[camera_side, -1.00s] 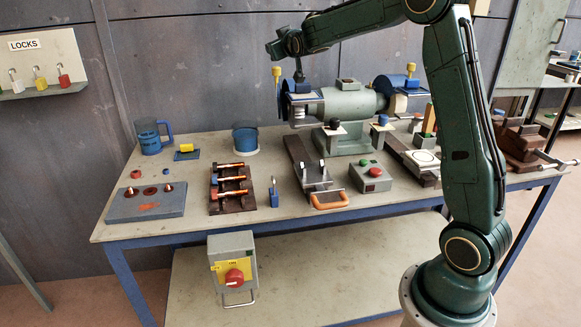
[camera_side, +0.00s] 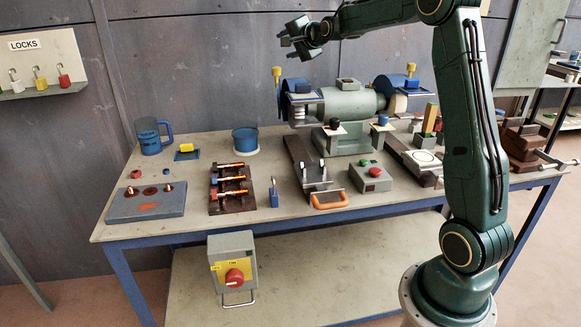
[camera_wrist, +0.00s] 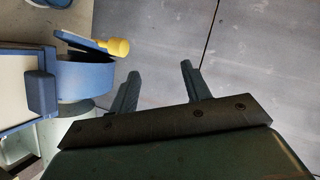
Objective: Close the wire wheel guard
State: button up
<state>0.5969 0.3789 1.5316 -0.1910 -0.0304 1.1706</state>
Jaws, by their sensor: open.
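A grey-green bench grinder (camera_side: 352,104) stands at the back of the bench. Its left end has a blue guard (camera_side: 287,87) with a yellow knob (camera_side: 277,71) standing up on the left, above a pale wheel. Its right end has another blue guard (camera_side: 384,84) with a yellow knob (camera_side: 411,67) by a tan wheel. I cannot tell for certain which wheel is wire. My gripper (camera_side: 291,36) is open and empty, above the left guard and clear of it. In the wrist view, my two fingers (camera_wrist: 160,75) point at the wall; a blue guard (camera_wrist: 84,75) and yellow knob (camera_wrist: 116,47) lie left of them.
A blue-rimmed cup (camera_side: 245,140) and a blue mug (camera_side: 151,141) stand left of the grinder. A switch box with red and green buttons (camera_side: 370,176) is in front of it. The grey wall (camera_side: 200,60) rises behind the bench. The air around my gripper is clear.

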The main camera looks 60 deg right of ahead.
aim_at(278, 67)
jog(key=s+d+r+m+y, duration=0.2)
jog(key=s+m+y, duration=0.4)
jog(key=m, duration=1.2)
jog(key=shift+h, duration=0.3)
jog(key=shift+s+f, duration=0.15)
jog(key=shift+f, duration=1.1)
jog(key=shift+s+f, duration=0.1)
jog(key=shift+f, duration=1.1)
jog(key=shift+w, duration=0.15)
jog(key=shift+x, duration=6.8)
jog(key=shift+a, duration=0.1)
grip_shut()
